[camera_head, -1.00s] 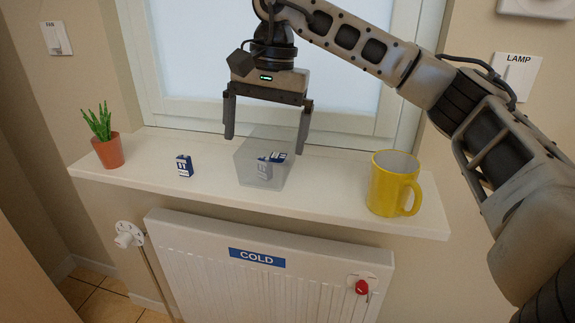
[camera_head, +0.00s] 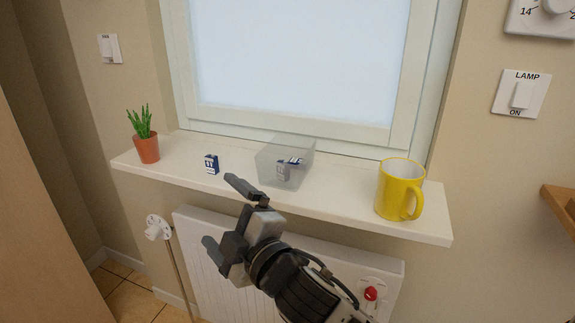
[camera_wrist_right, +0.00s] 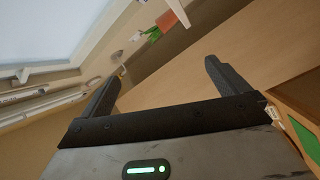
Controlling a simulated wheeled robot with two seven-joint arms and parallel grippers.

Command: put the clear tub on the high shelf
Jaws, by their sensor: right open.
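The clear tub (camera_head: 268,166) stands upright on the white windowsill, in its middle part. Blue-and-white printed shapes show through its wall; I cannot tell whether they are inside it or behind it. My right gripper (camera_head: 226,218) is in front of the sill, nearer to me and lower left of the tub in the picture, apart from it. Its two fingers are spread with nothing between them, as the right wrist view (camera_wrist_right: 163,88) also shows. My left gripper is not in view. I cannot make out a high shelf for sure.
On the windowsill (camera_head: 335,203) stand a potted plant (camera_head: 147,148), a small blue-and-white box (camera_head: 211,163) and a yellow mug (camera_head: 397,190). A radiator (camera_head: 200,240) hangs below. A wooden edge (camera_head: 560,210) shows at the far right, and a wooden panel (camera_head: 35,200) at the left.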

